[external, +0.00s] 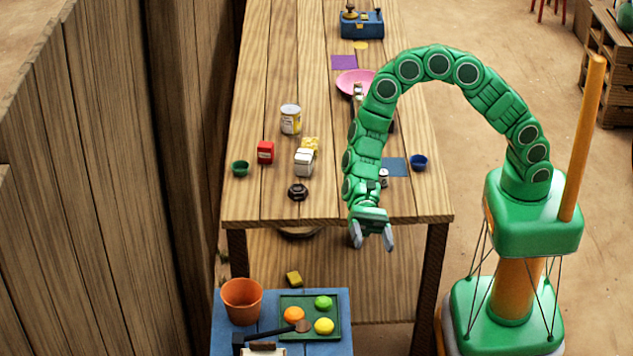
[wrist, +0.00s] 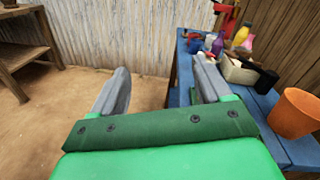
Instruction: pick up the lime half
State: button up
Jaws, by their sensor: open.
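The lime half (external: 323,302), a small round green piece, lies at the back right of a dark green tray (external: 309,338) on the low blue table in the external view. An orange half (external: 294,314) and a yellow lemon half (external: 324,326) lie in the same tray. My gripper (external: 372,238) hangs in the air by the front edge of the wooden table, above and right of the tray in the picture. It is apart from the lime half. In the wrist view my gripper (wrist: 160,68) shows its fingers spread with nothing between them. The lime half does not show there.
A terracotta pot (external: 241,301) stands left of the tray, and also shows in the wrist view (wrist: 297,114). A hammer-like tool (external: 301,326) reaches over the tray's near side. The wooden table (external: 245,207) holds cans, boxes and cups. Bottles (wrist: 243,38) crowd the blue table's far end.

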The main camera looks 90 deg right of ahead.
aim_at(325, 297)
jog(key=w+d+f+m+t, duration=0.2)
jog(key=w+f+m+t, duration=0.45)
jog(key=w+f, duration=0.55)
jog(key=shift+m, duration=0.45)
jog(key=shift+a+f, duration=0.25)
jog(key=shift+a, duration=1)
jog(key=shift+a+f, duration=0.3)
jog(key=shift+a, duration=0.95)
jog(key=shift+a+f, duration=0.25)
jog(key=shift+a, duration=1)
jog(key=c, duration=1.1)
jog(key=shift+r, duration=0.1)
